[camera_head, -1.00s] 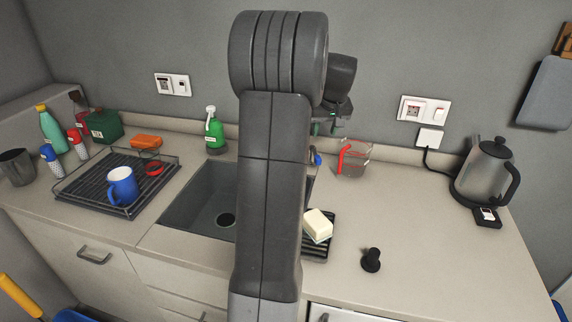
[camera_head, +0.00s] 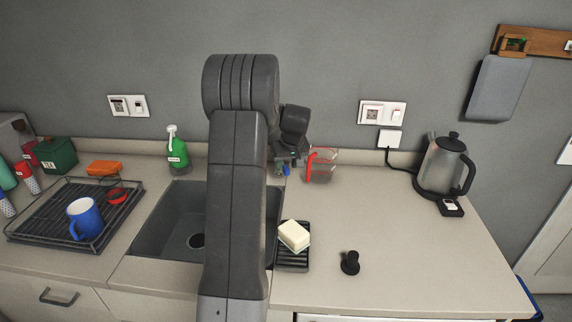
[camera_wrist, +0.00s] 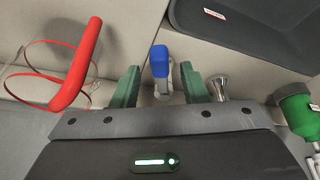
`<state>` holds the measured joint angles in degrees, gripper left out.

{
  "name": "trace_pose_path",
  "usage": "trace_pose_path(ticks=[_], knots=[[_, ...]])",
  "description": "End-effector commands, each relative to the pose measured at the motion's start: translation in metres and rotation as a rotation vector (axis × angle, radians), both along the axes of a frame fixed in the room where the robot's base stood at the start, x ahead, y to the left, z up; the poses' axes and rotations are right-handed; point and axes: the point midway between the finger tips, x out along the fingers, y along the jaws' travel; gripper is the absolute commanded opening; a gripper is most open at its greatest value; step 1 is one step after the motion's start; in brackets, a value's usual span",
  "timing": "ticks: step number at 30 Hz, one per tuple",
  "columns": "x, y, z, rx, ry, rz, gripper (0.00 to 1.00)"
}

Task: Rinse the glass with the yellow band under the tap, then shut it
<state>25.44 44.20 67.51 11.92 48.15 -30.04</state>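My gripper (camera_wrist: 160,86) is open, with its green fingers on either side of a blue-tipped lever (camera_wrist: 161,62), which looks like the tap's handle. Gaps show between the lever and the fingers. In the head view my gripper (camera_head: 286,160) is low behind the sink's right side, and blue shows just under it (camera_head: 285,170). A small metal fitting (camera_wrist: 218,87) stands right of the fingers in the wrist view. The tap's spout cannot be made out. The dark sink (camera_head: 165,228) is partly hidden by my arm. No glass with a yellow band can be seen.
A red-handled clear jug (camera_head: 321,168) stands close right of my gripper; its handle (camera_wrist: 78,65) is left in the wrist view. Soap (camera_head: 294,235), a black knob (camera_head: 350,263) and a kettle (camera_head: 440,170) are right. A green bottle (camera_head: 177,152) and blue mug (camera_head: 84,218) are left.

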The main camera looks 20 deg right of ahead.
Motion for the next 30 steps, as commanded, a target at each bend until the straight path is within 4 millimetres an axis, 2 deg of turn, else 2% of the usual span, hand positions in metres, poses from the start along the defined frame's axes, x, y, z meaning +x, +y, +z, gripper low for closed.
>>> trace_pose_path(ticks=[6, 14, 20, 21, 30], knots=[[0.006, 0.000, -0.012, 0.000, -0.001, 0.001, 0.40], [0.006, 0.000, -0.013, 0.000, -0.001, 0.001, 0.40], [0.006, 0.000, -0.013, 0.000, 0.000, 0.001, 0.03], [0.006, 0.000, -0.013, 0.000, 0.000, 0.001, 0.00], [0.006, 0.004, -0.015, -0.001, 0.002, -0.031, 0.00]])
